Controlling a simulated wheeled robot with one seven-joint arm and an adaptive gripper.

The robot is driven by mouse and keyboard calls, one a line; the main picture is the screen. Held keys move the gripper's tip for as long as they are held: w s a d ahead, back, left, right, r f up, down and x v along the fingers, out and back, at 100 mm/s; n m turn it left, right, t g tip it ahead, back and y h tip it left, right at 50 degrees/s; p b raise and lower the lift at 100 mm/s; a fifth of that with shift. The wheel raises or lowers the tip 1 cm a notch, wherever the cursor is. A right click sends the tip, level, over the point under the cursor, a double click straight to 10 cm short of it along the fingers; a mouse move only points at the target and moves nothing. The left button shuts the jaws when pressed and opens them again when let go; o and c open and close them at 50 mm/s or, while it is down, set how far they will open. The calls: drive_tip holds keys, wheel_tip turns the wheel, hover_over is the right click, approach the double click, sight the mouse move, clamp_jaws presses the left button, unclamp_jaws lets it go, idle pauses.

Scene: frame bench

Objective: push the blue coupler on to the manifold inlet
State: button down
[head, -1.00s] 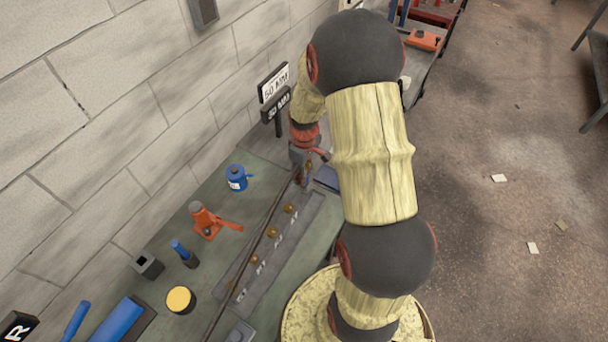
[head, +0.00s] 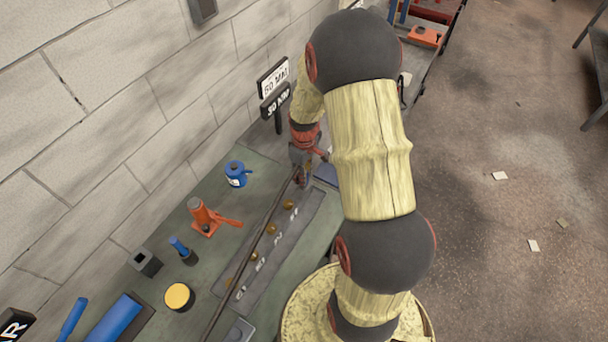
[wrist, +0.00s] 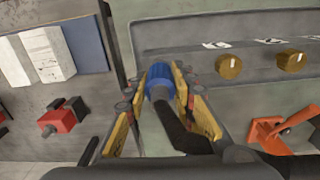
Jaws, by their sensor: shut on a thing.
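The blue coupler (wrist: 158,78) is between the yellow-padded fingers of my gripper (wrist: 165,90) in the wrist view, with a dark hose (wrist: 180,130) running from it. My gripper (head: 303,172) is over the far end of the grey manifold (head: 270,265) in the head view, where the coupler cannot be made out. The manifold has a row of brass inlets (head: 288,204) beside numbered labels. Two inlets (wrist: 228,66) show to the right of the coupler in the wrist view. Whether the coupler touches an inlet is hidden.
The hose (head: 250,252) lies lengthwise along the manifold. An orange jack (head: 205,219), a blue canister (head: 236,175) and a yellow-topped tin (head: 179,297) stand on the bench to its left. A 50 MM sign (head: 275,98) stands by the wall behind my gripper.

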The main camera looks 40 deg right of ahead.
drive_tip(key=shift+f, duration=0.35)
drive_tip(key=c, duration=1.4)
unclamp_jaws()
wheel_tip(320, 180, up, 12)
drive_tip(key=shift+r, duration=0.1)
